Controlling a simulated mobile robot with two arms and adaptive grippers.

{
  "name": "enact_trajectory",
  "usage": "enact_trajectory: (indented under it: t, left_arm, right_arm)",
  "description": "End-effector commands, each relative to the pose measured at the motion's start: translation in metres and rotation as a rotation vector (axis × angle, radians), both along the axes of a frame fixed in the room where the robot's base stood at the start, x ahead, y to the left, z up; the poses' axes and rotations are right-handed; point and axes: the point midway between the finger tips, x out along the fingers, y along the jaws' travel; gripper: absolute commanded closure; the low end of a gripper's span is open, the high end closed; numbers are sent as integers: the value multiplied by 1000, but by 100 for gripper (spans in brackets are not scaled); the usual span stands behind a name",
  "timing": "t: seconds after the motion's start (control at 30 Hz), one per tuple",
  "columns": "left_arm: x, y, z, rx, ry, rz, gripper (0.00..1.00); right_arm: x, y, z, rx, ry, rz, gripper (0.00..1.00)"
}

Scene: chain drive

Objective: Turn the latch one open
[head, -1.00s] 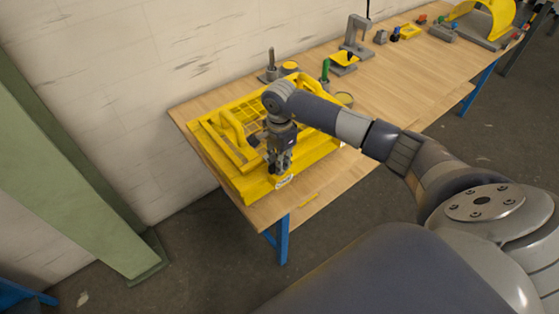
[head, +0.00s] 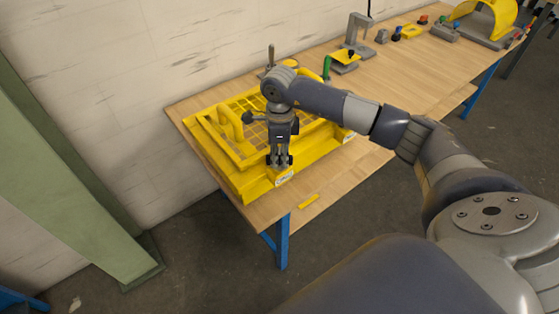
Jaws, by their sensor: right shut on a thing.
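A yellow guard box (head: 236,184) with a mesh lid and a yellow handle (head: 230,122) lies on the near left end of the wooden table. My right gripper (head: 279,164) points down at the front edge of the box, above a small label on its front. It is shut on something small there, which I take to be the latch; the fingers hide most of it. A second label (head: 348,136) shows at the box's right front. My left gripper is not in view.
A yellow strip (head: 309,201) lies on the table's front edge. A green-handled tool (head: 327,68), a grey stand (head: 356,35) and small parts stand further back. A green column (head: 75,170) rises at the left. The middle of the wooden table (head: 415,72) is clear.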

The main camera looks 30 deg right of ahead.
Motion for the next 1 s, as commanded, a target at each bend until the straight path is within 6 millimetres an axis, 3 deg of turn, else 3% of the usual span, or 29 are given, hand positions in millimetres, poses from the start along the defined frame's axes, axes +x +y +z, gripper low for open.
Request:
enact_trajectory:
  t: [0.5,1.0]
  left_arm:
    - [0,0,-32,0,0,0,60]
    - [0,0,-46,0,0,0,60]
  right_arm:
    - [1,0,-1,0,-3,-487,100]
    - [1,0,1,0,-4,-835,100]
